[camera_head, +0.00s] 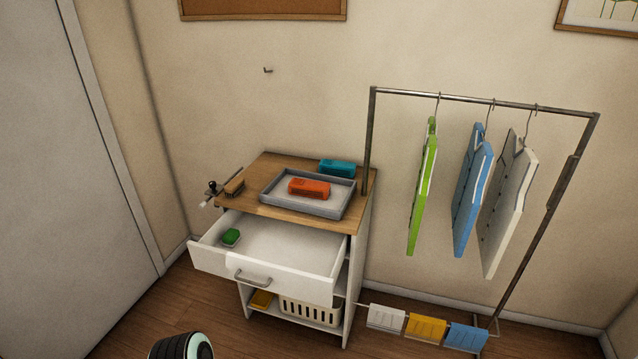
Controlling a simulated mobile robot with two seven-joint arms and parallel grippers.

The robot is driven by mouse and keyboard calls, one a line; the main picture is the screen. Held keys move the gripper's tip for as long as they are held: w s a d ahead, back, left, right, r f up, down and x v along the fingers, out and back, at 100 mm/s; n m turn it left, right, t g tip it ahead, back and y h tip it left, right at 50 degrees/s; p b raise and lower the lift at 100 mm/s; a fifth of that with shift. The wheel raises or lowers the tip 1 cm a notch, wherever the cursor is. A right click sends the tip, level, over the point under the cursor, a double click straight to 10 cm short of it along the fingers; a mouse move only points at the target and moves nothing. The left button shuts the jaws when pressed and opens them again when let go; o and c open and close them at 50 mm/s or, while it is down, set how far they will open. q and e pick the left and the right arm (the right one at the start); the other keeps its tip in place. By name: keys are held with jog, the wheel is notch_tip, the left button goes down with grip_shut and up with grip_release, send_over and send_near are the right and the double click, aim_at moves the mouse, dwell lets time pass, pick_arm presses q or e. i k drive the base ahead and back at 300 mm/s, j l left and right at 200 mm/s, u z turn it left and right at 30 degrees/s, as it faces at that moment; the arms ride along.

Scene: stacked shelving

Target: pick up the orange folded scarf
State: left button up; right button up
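The orange folded scarf (309,188) lies in a shallow grey tray (269,195) on the wooden top of a white cabinet (355,260). It looks like a small flat block with its long side running left to right. Nothing covers it. Neither of my grippers is in view. A dark rounded part with a light ring at the bottom edge looks like part of my own body.
A teal folded item (338,168) lies behind the tray, and a brush (234,186) at the top's left edge. The cabinet's drawer (265,275) is pulled out, holding a green item (231,237). A clothes rack (480,98) with hanging garments stands at the right.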

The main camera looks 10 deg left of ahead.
aim_at(299, 186)
jog(key=l+u, duration=0.1)
jog(key=u, duration=1.15)
jog(key=l+u, duration=0.35)
jog(key=i+l+u, duration=0.1)
jog(key=l+u, duration=0.7)
jog(key=l, duration=0.25)
jog(key=k+l+u, duration=0.15)
jog(key=l, duration=0.15)
jog(key=k+l+u, duration=0.1)
jog(key=l, duration=0.25)
